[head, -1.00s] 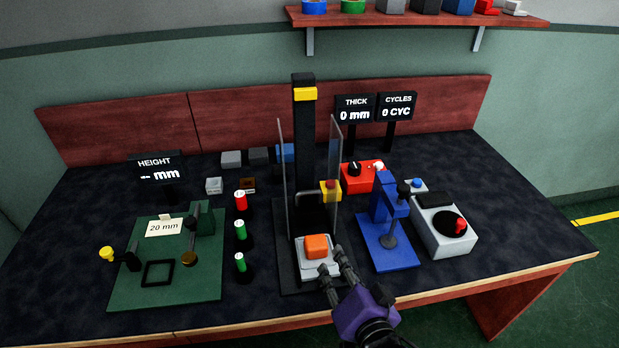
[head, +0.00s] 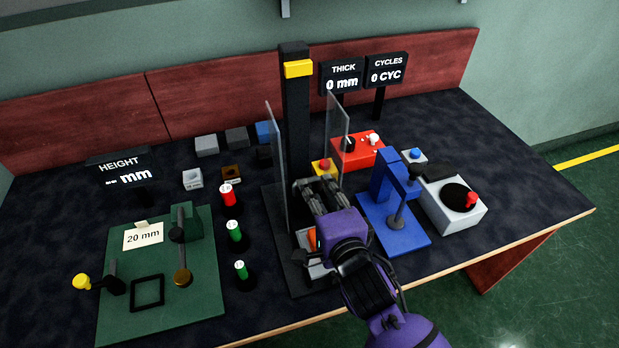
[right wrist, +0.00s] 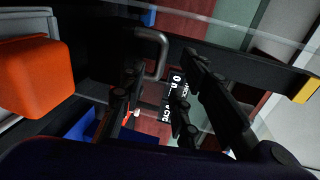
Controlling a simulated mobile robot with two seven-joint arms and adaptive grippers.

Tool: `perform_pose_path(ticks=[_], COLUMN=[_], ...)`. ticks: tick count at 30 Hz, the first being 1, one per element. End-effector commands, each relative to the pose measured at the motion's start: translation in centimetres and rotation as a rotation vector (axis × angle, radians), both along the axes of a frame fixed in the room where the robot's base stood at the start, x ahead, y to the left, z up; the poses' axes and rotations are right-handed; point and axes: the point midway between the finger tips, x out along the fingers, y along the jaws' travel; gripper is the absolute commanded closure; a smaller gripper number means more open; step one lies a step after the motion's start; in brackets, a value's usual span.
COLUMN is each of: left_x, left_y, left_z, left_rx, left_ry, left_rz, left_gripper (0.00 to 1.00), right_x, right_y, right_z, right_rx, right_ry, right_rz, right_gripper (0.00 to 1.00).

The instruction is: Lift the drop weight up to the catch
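The dark drop tower column (head: 296,120) stands at the table's middle, with a yellow block (head: 298,69), apparently the catch, near its top. The drop weight is low on the column and mostly hidden behind my right gripper in the head view. Its grey bar handle (right wrist: 160,42) shows in the right wrist view. My right gripper (head: 314,186) is between the clear guards, fingers pointing at the column. Its fingers (right wrist: 168,95) are apart and near the handle; I cannot tell whether they touch it. The orange block (right wrist: 35,80) sits below the weight. My left gripper is out of view.
Clear guard panels (head: 277,165) and (head: 337,135) stand on both sides of the column. A blue press (head: 392,210) and a grey machine (head: 455,205) are to the right.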

Motion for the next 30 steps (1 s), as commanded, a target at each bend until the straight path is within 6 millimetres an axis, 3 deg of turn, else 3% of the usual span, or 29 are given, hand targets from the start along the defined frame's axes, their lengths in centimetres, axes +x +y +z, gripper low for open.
perform_pose_path(ticks=[3, 9, 20, 27, 30], left_x=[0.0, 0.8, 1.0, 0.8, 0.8], left_y=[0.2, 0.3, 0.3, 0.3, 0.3], left_z=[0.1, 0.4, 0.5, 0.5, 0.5], left_rx=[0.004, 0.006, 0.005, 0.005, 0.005], left_ry=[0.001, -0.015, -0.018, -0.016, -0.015], left_rz=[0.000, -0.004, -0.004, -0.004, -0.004], left_gripper=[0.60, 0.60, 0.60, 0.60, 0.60], right_x=[2.0, 4.3, 5.0, 5.0, 5.0], right_y=[0.7, 1.5, 1.7, 1.7, 1.6], right_z=[-0.2, -0.8, -1.0, -0.9, -0.9], right_rx=[-0.004, -0.003, -0.002, -0.002, -0.002], right_ry=[-0.004, -0.003, -0.002, -0.002, -0.002], right_rz=[0.002, 0.003, 0.002, 0.002, 0.002], right_gripper=[0.71, 0.71, 0.71, 0.99, 1.00])
